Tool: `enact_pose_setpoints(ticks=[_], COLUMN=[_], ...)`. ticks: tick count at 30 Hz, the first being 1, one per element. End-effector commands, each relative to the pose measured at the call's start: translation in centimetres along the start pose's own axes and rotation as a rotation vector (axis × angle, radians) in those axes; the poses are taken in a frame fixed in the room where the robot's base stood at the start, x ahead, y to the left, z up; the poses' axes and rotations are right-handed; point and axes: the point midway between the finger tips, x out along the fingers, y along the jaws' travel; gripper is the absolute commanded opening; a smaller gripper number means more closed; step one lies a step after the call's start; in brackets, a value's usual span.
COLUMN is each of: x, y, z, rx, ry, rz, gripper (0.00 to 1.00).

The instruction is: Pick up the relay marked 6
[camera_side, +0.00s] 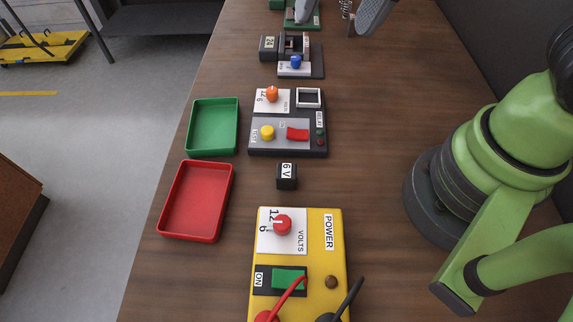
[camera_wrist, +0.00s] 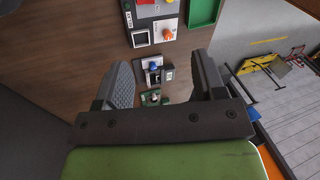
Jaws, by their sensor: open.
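The relay marked 6 V (camera_side: 287,176) is a small black block with a white label. It stands alone on the wooden bench between the relay tester and the yellow power supply in the side view. I cannot see it in the wrist view. My gripper (camera_side: 338,14) is at the top edge of the side view, far from that relay, with its grey fingers spread apart. In the wrist view my gripper (camera_wrist: 164,80) is open and empty. A second dark relay marked 24 (camera_side: 268,47) sits at the left of a small device with a blue knob (camera_side: 295,62).
A green tray (camera_side: 237,128) and a red tray (camera_side: 231,198) lie left of the relay. The relay tester (camera_side: 258,145) has an empty square socket. The yellow power supply (camera_side: 312,270) has red and black leads. Bare bench lies right of the relay.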

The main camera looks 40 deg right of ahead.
Motion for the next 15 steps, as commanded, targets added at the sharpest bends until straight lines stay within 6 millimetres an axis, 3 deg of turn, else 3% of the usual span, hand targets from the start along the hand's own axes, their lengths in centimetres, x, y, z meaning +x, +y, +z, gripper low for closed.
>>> enact_pose_setpoints(ticks=[3, 9, 15], x=[4.7, 11.1, 14.0], y=[-1.7, -2.6, -2.4], z=[1.7, 4.9, 6.6], rx=[0.053, 0.136, 0.174], ry=[-0.058, -0.086, -0.084], rz=[0.099, 0.226, 0.28], gripper=[0.64, 0.64, 0.64])
